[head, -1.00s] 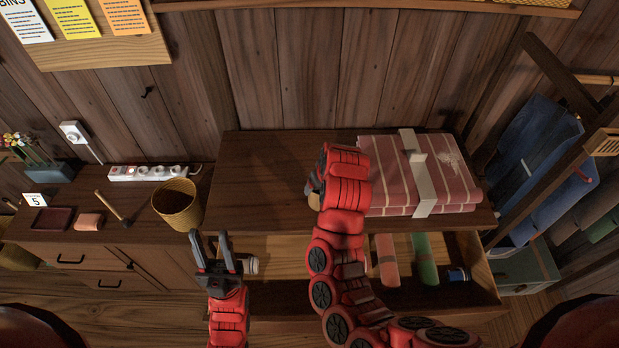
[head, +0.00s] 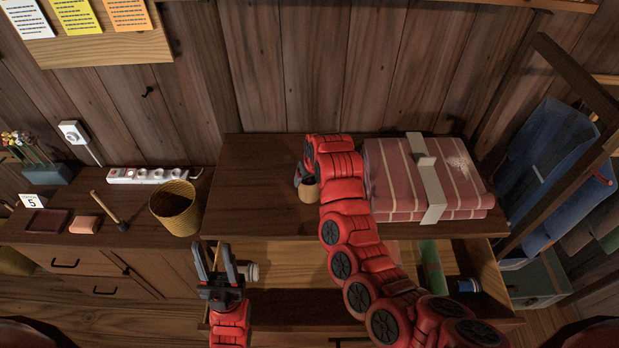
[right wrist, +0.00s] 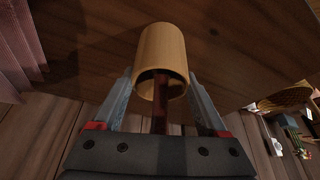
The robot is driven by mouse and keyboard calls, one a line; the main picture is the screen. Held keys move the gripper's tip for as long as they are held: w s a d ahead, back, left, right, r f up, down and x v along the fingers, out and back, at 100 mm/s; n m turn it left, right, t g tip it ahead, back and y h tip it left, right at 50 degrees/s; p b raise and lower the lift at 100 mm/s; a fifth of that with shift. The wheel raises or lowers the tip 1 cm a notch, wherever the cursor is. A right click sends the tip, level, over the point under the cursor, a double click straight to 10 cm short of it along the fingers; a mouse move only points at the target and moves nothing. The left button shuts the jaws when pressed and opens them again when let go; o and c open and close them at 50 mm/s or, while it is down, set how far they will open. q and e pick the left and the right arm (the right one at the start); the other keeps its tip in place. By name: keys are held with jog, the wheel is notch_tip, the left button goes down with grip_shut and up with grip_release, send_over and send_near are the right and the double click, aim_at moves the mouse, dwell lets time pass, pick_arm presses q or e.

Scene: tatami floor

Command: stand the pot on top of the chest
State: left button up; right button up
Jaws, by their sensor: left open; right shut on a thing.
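The pot (head: 309,191) is a small light-wood cylinder. It also shows in the right wrist view (right wrist: 162,52), between the fingers, with its open dark mouth toward the camera. My right gripper (head: 304,182) is shut on it, over the top of the dark wooden chest (head: 250,195). I cannot tell whether the pot touches the chest top. My arm hides part of the pot in the head view. My left gripper (head: 220,262) is open and empty, in front of the chest near its open drawer.
A folded pink striped cloth bundle (head: 395,185) with a pale band lies on the chest top's right side. The top's left side is bare. The open drawer (head: 300,260) holds a green roll (head: 432,265) and a blue-and-white item (head: 467,286). A woven basket (head: 175,210) stands left.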

jog(key=o, duration=1.3)
jog(key=shift+r, duration=0.3)
jog(key=shift+b+v, duration=0.7)
jog(key=shift+v, duration=5.15)
jog(key=shift+s, duration=0.15)
